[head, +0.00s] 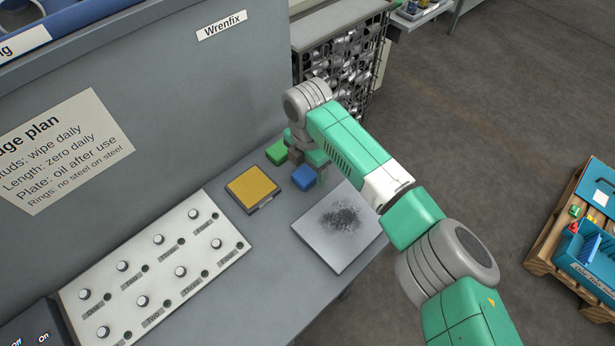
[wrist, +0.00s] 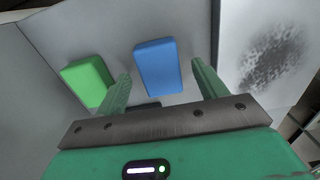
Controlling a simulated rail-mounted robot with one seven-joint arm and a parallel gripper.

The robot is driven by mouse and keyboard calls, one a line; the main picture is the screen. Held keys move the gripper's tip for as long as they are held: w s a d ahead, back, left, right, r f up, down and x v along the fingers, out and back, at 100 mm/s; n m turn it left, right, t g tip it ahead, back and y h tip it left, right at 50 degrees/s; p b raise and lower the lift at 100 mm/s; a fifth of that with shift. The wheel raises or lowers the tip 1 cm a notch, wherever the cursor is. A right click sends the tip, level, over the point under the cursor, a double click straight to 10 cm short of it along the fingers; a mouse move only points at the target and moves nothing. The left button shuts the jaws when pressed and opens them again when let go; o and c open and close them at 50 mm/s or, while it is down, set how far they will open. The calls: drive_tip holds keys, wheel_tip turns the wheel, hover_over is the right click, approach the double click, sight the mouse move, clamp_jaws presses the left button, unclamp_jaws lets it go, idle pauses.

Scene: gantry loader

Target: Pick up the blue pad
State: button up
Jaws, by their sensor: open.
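The blue pad (head: 304,177) lies on the grey bench top, just in front of my gripper in the head view. In the wrist view the blue pad (wrist: 158,66) shows ahead of and between the two open fingers of my gripper (wrist: 162,82). I see no finger touching it, and nothing is held. In the head view my gripper (head: 306,158) is partly hidden by my own wrist. A green pad (head: 277,152) lies close by to the left; it also shows in the wrist view (wrist: 88,80), beside the left finger.
A yellow pad (head: 253,189) lies left of the blue pad. A grey metal plate (head: 320,250) with a dark smudge lies to the right and nearer. A white panel with knobs (head: 150,265) lies at the front left. A grey wall (head: 180,90) rises behind the bench.

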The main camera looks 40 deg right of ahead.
drive_tip(key=shift+f, duration=0.8)
drive_tip(key=c, duration=1.1)
drive_tip(key=shift+o, duration=0.2)
